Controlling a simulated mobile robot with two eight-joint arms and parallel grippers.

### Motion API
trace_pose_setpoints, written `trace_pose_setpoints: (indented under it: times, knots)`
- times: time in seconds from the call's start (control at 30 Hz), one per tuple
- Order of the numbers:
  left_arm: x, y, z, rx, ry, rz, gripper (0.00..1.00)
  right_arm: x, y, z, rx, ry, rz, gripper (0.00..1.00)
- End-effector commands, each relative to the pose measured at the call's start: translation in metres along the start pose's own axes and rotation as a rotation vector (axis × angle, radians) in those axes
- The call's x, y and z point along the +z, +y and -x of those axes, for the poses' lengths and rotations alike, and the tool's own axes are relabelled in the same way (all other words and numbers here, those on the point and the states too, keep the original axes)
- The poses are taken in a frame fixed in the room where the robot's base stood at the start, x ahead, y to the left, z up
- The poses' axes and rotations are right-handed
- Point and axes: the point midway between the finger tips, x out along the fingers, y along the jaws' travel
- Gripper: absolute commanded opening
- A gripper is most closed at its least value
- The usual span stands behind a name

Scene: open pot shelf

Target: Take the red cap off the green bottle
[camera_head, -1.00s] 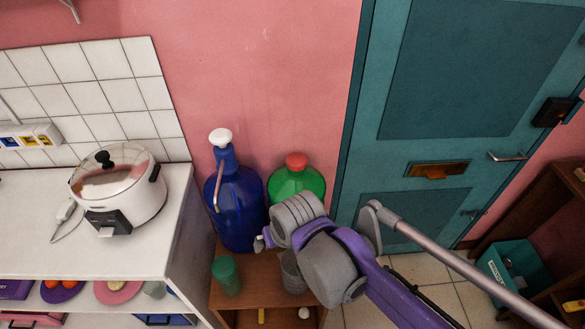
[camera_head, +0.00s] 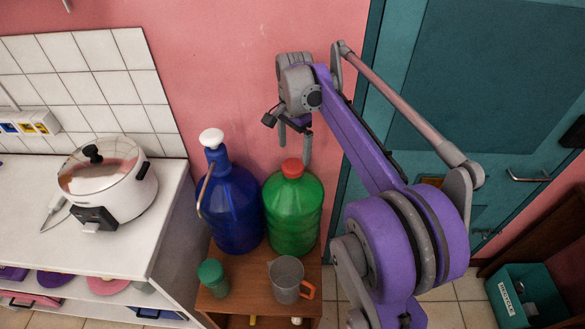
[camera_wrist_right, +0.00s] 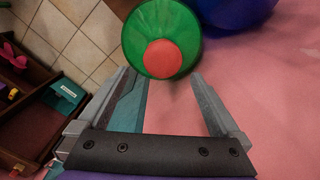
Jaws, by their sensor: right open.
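The green bottle (camera_head: 293,215) stands upright on the brown wooden shelf unit, with the red cap (camera_head: 292,168) on its top. My right gripper (camera_head: 295,150) is open, pointing down above the bottle, near the red cap. In the right wrist view the green bottle (camera_wrist_right: 145,22) and its red cap (camera_wrist_right: 163,59) lie beyond the open fingers (camera_wrist_right: 168,85), with nothing between the fingertips. The cap appears roughly centred between them, but the remaining distance is hard to tell. My left gripper is not in view.
A blue bottle (camera_head: 232,210) with a white pump top stands close to the left of the green one. A grey jug (camera_head: 287,278) and a green cup (camera_head: 213,277) stand in front. The pink wall (camera_head: 240,70) is close behind; a teal door (camera_head: 480,90) is at right.

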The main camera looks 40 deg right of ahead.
Motion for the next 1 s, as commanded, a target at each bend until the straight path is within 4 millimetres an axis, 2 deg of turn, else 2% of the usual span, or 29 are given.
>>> trace_pose_setpoints:
  times: [0.17, 0.5, 0.77, 0.83, 1.0]
  knots:
    - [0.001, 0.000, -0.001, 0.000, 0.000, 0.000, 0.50, 0.000, -0.001, -0.013, -0.001, 0.000, 0.001, 1.00]
    - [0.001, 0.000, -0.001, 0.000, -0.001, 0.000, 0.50, 0.002, -0.004, -0.058, -0.001, 0.001, 0.003, 1.00]
    - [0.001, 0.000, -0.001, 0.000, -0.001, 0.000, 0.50, 0.002, -0.004, -0.062, -0.001, 0.001, 0.003, 1.00]
    - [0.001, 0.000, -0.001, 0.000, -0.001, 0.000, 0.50, 0.002, -0.004, -0.062, -0.001, 0.001, 0.003, 0.93]
    - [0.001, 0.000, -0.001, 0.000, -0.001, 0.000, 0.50, 0.002, -0.004, -0.061, -0.001, 0.001, 0.003, 0.62]
